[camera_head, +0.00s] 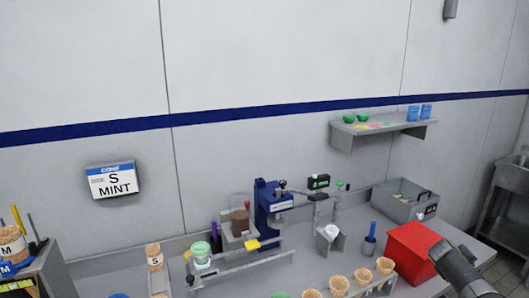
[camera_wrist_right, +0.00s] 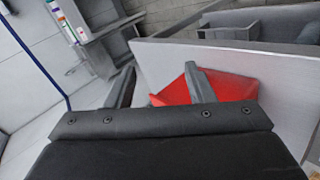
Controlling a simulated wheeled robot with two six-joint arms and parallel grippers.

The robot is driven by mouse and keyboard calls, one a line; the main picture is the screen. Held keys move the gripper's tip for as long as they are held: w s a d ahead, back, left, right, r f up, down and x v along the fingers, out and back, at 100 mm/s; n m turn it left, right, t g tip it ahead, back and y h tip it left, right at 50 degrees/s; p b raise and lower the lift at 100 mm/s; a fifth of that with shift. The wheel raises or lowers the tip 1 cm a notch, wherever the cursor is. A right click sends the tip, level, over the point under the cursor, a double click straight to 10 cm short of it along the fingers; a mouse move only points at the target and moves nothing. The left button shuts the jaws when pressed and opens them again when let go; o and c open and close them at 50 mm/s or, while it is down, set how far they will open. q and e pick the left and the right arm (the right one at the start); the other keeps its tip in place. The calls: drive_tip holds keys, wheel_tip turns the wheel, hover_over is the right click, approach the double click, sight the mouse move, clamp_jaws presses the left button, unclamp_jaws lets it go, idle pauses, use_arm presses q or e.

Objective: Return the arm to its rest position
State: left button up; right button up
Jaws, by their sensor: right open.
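My right gripper (camera_wrist_right: 162,85) shows in the right wrist view with two grey fingers apart and nothing between them that I can see held. Behind the fingers is a red box (camera_wrist_right: 228,86), partly hidden by one finger. In the head view a dark grey part of my right arm (camera_head: 457,266) reaches in at the lower right, in front of and beside the red box (camera_head: 412,250). My left gripper is not in view.
The counter holds a blue press (camera_head: 266,208), a rack of cones (camera_head: 338,284), a blue-handled tool in a holder (camera_head: 371,234) and a grey bin (camera_head: 396,203). A wall shelf (camera_head: 375,127) hangs above. A sign (camera_head: 112,180) reads S MINT.

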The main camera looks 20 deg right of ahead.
drive_tip(key=s+d+f+n+t, duration=0.15)
drive_tip(key=s+f, duration=0.35)
drive_tip(key=s, duration=0.5)
drive_tip(key=s+d+f+n, duration=0.2)
drive_tip(key=s+f, duration=0.2)
drive_tip(key=s, duration=0.6)
drive_tip(key=s+d+f+n, duration=0.2)
drive_tip(key=s+f, duration=0.3)
drive_tip(key=s, duration=0.5)
drive_tip(key=s+a+f+m+y, duration=0.1)
drive_tip(key=s+a+f+y, duration=0.1)
drive_tip(key=a+f, duration=0.9)
drive_tip(key=s+a+f+m+y, duration=0.1)
drive_tip(key=s+a+f+y, duration=0.1)
drive_tip(key=a+f, duration=0.85)
drive_tip(key=a+f+m+y, duration=0.1)
drive_tip(key=a+f+y, duration=0.3)
drive_tip(key=a, duration=1.4)
drive_tip(key=a+f+m+y, duration=0.1)
drive_tip(key=a+f, duration=0.5)
drive_tip(key=a, duration=1.3)
wheel_tip(320, 180, down, 8)
drive_tip(key=d+b, duration=0.1)
drive_tip(key=b, duration=0.7)
drive_tip(key=shift+s, duration=0.4)
